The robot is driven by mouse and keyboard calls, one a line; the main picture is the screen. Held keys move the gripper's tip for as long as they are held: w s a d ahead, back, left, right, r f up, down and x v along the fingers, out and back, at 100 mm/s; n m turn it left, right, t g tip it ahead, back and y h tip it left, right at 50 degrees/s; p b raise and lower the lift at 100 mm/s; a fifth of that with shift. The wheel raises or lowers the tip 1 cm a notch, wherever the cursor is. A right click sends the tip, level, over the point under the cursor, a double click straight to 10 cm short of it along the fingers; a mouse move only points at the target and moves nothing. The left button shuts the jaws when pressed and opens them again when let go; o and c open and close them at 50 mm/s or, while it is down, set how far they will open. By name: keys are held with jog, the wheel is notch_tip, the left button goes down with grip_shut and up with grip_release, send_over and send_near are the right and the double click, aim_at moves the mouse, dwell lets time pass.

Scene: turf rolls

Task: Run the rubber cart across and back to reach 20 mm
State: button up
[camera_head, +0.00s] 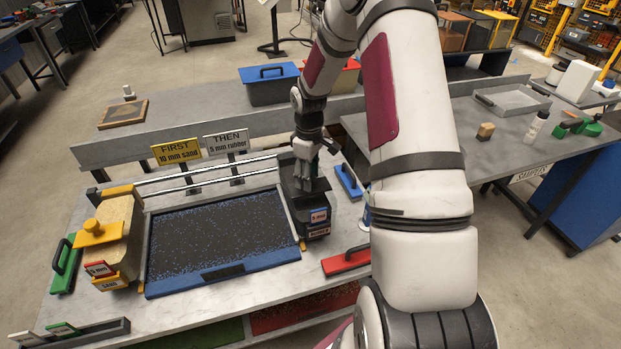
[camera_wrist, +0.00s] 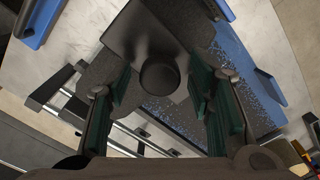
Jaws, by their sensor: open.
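The tray (camera_head: 222,271) has a blue front rim and holds a dark layer with blue specks. My gripper (camera_head: 308,178) is over the cart from above. In the wrist view my gripper (camera_wrist: 160,112) is open, its green-padded fingers on either side of the cart's round black knob (camera_wrist: 160,77). I cannot tell whether the pads touch it. The sand cart (camera_head: 119,232), tan with a yellow knob, stands at the tray's left end.
Two rails (camera_head: 205,177) run behind the tray. Signs read FIRST 10 mm sand (camera_head: 176,151) and THEN 5 mm rubber (camera_head: 227,143).

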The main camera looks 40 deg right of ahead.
jog(key=shift+f, duration=0.8)
jog(key=shift+c, duration=0.4)
grip_shut()
jog(key=shift+a, duration=0.15)
jog(key=w+a+b, duration=0.4)
jog(key=w+a, duration=0.1)
jog(key=a, duration=0.9)
jog(key=w+a+b, duration=0.4)
jog(key=w+a, duration=0.1)
jog(key=a, duration=0.9)
jog(key=w+a+b, duration=0.4)
jog(key=w+a, duration=0.1)
jog(key=a, duration=0.9)
jog(key=shift+w, duration=0.15)
jog(key=shift+r, duration=0.1)
